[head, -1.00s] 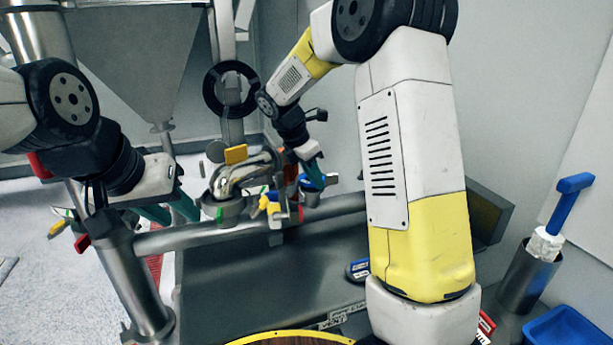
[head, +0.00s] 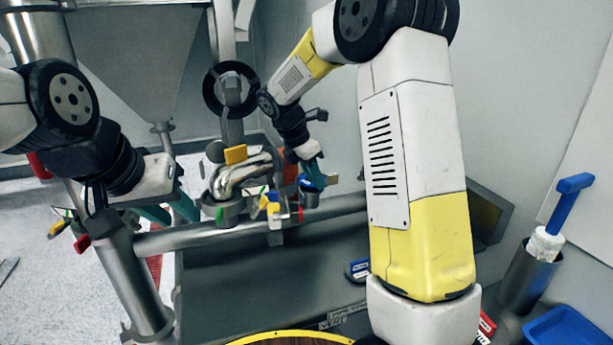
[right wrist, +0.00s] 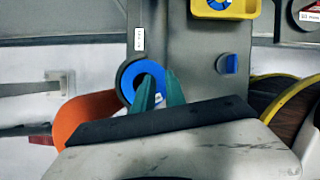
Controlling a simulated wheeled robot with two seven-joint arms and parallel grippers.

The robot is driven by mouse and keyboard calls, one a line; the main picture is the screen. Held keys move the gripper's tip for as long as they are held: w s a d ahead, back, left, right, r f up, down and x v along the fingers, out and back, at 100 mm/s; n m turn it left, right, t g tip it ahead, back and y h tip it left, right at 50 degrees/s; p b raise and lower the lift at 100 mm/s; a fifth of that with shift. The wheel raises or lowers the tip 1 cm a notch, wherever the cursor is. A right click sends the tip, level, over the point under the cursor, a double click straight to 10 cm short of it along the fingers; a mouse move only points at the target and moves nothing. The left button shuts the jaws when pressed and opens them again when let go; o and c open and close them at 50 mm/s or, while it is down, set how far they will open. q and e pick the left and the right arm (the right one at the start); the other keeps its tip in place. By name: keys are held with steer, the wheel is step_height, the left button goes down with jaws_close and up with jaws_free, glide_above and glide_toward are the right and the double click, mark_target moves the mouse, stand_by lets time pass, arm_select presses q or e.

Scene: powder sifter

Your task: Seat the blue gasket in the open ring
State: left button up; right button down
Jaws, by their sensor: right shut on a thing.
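My right gripper (head: 314,180) is beside the chrome pipe elbow (head: 240,178) in the head view. In the right wrist view its teal fingers (right wrist: 158,94) are shut on the blue gasket (right wrist: 148,76), a flat ring seen face on. A dark grey ring (right wrist: 122,76) shows behind the gasket's left edge; I cannot tell whether they touch or whether this is the open ring. In the head view the gasket is mostly hidden at the fingertips. My left gripper (head: 170,212) is open, fingers apart, near the steel post at left.
Coloured clamp handles (head: 271,204) crowd the pipe beside my right gripper. A horizontal steel rail (head: 200,238) runs below. An orange part (right wrist: 78,115) is close to the right fingers. A yellow tray (right wrist: 225,12) holds a blue piece. A blue bin (head: 565,328) stands at right.

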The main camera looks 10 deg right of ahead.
steer(key=shift+f, duration=0.15)
stand_by(0.5)
steer(key=shift+r, duration=0.2)
steer(key=shift+f, duration=0.45)
stand_by(1.5)
steer(key=shift+r, duration=0.1)
steer(key=shift+r, duration=0.35)
steer(key=shift+d, duration=0.1)
stand_by(0.6)
steer(key=shift+f, duration=0.6)
stand_by(0.9)
